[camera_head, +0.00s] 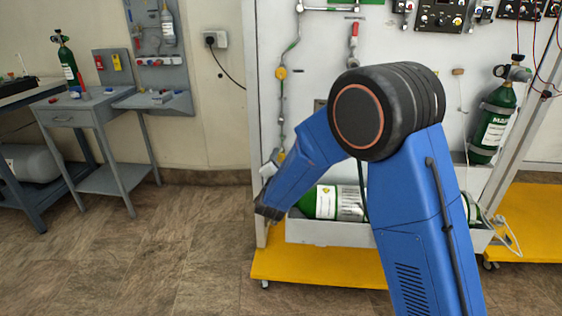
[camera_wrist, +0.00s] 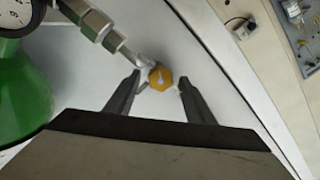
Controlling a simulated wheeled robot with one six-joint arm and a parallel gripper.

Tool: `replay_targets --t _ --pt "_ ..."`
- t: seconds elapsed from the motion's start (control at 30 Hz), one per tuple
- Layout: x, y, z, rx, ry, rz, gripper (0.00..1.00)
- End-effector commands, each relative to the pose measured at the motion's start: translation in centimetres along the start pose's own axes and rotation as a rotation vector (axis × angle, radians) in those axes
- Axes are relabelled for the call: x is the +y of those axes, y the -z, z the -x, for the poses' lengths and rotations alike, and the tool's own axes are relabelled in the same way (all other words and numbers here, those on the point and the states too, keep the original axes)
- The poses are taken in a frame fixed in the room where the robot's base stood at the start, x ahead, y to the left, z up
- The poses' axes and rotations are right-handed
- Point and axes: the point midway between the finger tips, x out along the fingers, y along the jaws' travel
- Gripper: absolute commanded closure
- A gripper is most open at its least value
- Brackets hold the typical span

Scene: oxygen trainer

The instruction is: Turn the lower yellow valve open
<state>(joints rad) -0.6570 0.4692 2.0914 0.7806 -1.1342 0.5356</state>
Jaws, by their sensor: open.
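The lower yellow valve (camera_wrist: 160,77) shows in the wrist view as a small yellow hexagonal knob on a metal pipe fitting. My gripper (camera_wrist: 160,82) is open, with one dark finger on either side of the knob. Gaps show between the knob and both fingertips, and I cannot tell the exact depth between them. In the head view a bit of the lower yellow valve (camera_head: 281,156) shows on the pipe, just above my gripper (camera_head: 268,171), which is small and partly hidden by my blue arm.
An upper yellow valve (camera_head: 281,73) sits higher on the same pipe. A green cylinder (camera_head: 324,202) lies in the grey tray (camera_head: 315,233) at the panel's foot; green also fills the wrist view's left edge. A grey side table (camera_head: 75,116) stands left, with clear floor between.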

Motion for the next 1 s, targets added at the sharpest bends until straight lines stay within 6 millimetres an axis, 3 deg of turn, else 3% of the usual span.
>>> replay_targets --t 0.33,0.5,1.0 --pt "-0.04 0.0 -0.29 0.0 0.0 0.0 0.53" --pt "-0.03 0.0 -0.27 0.0 0.0 0.0 0.93" --pt "-0.03 -0.01 -0.24 0.0 0.0 0.123 0.92"
